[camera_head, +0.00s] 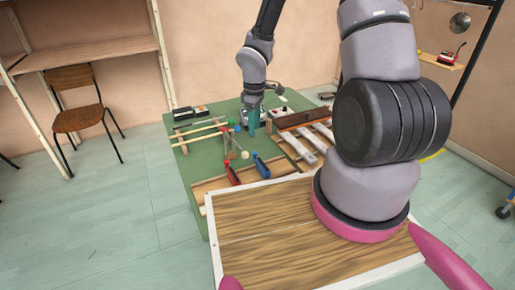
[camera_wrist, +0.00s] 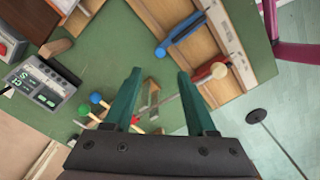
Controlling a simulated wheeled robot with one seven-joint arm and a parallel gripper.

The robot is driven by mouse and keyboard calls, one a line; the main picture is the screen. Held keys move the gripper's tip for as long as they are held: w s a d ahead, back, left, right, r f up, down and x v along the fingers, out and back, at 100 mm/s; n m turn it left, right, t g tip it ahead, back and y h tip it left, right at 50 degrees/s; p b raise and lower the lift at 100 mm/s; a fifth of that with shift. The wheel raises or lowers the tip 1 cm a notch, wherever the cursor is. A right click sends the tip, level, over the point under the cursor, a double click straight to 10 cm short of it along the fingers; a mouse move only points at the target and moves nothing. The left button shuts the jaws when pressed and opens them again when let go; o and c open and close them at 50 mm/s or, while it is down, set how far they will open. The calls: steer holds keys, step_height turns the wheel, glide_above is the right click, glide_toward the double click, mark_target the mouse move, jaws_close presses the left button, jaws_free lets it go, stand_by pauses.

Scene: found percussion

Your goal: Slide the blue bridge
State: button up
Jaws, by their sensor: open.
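A blue piece, which looks like the blue bridge (camera_head: 262,165), lies on a pale wooden board at the near edge of the green table. It also shows in the wrist view (camera_wrist: 181,34), at the top, as a long blue bar across the wood. A similar red piece (camera_head: 232,174) lies to its left; in the wrist view the red piece (camera_wrist: 211,72) is below and right of the blue one. My gripper (camera_head: 253,122) has teal fingers and is above the green table, beyond the blue piece. In the wrist view its fingers (camera_wrist: 159,74) are spread apart, with nothing held between them.
The green table (camera_head: 205,159) carries long sticks at left, mallets with coloured heads (camera_wrist: 90,104), a box with a lit display (camera_wrist: 46,84) and wooden slats (camera_head: 312,133) at right. A framed wooden panel (camera_head: 285,222) is in front. A chair (camera_head: 77,116) stands at left.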

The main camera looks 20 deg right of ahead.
mark_target(255, 152)
step_height(255, 152, down, 10)
steer(key=shift+f, duration=0.2)
stand_by(0.3)
jaws_close()
stand_by(1.2)
